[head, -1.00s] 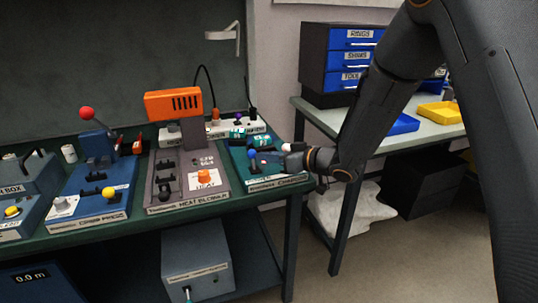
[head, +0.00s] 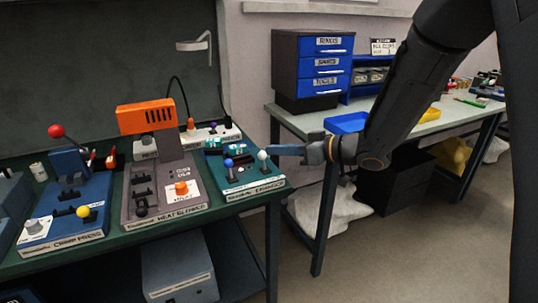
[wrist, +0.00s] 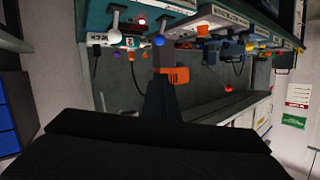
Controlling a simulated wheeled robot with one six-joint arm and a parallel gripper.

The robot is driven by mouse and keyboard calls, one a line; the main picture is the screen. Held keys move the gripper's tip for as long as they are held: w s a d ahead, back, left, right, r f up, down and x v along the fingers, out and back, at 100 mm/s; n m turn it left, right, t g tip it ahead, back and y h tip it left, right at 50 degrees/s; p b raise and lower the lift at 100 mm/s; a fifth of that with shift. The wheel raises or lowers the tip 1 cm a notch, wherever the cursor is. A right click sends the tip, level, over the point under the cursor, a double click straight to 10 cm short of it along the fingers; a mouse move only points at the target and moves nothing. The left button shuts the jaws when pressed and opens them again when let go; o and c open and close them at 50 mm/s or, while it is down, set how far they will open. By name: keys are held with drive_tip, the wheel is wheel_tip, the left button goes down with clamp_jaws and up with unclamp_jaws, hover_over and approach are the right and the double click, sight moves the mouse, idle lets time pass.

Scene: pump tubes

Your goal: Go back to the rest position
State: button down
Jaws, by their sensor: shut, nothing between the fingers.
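My gripper (head: 274,150) shows in the head view with its bluish-grey fingers closed together and pointing left. It is empty. Its tips appear just right of the white ball knob (head: 262,155) on the teal machine (head: 245,183), at the bench's right end; whether they touch it is hard to tell. My arm comes down from the upper right. There the bench appears turned over, with the orange heat block head (wrist: 171,76) near the middle.
The green bench (head: 110,243) also holds a grey heat block machine (head: 163,200) and a blue crimp press (head: 66,222). A second table (head: 290,119) at the right carries blue drawers (head: 318,62) and a blue tray (head: 346,123).

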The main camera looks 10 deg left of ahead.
drive_tip(key=shift+d, duration=0.1)
drive_tip(key=w+d+f+m+t+h, duration=0.25)
drive_tip(key=w+d+h, duration=0.2)
drive_tip(key=d, duration=0.35)
drive_tip(key=s+d+f+m+h, duration=0.1)
drive_tip(key=s+d+m+h, duration=0.2)
drive_tip(key=d, duration=0.4)
drive_tip(key=s+d+f+m+h, duration=0.2)
drive_tip(key=s+d+h, duration=0.1)
drive_tip(key=d+h, duration=0.25)
drive_tip(key=s+d+f+m+g, duration=0.1)
drive_tip(key=s+d+m+g, duration=0.1)
drive_tip(key=s, duration=1)
drive_tip(key=s+d+f+m+g, duration=0.2)
drive_tip(key=s+d+g, duration=0.2)
drive_tip(key=s, duration=0.8)
drive_tip(key=shift+f+g+h, duration=0.25)
drive_tip(key=shift+g+h, duration=0.15)
drive_tip(key=shift+g, duration=0.55)
drive_tip(key=shift+d, duration=0.1)
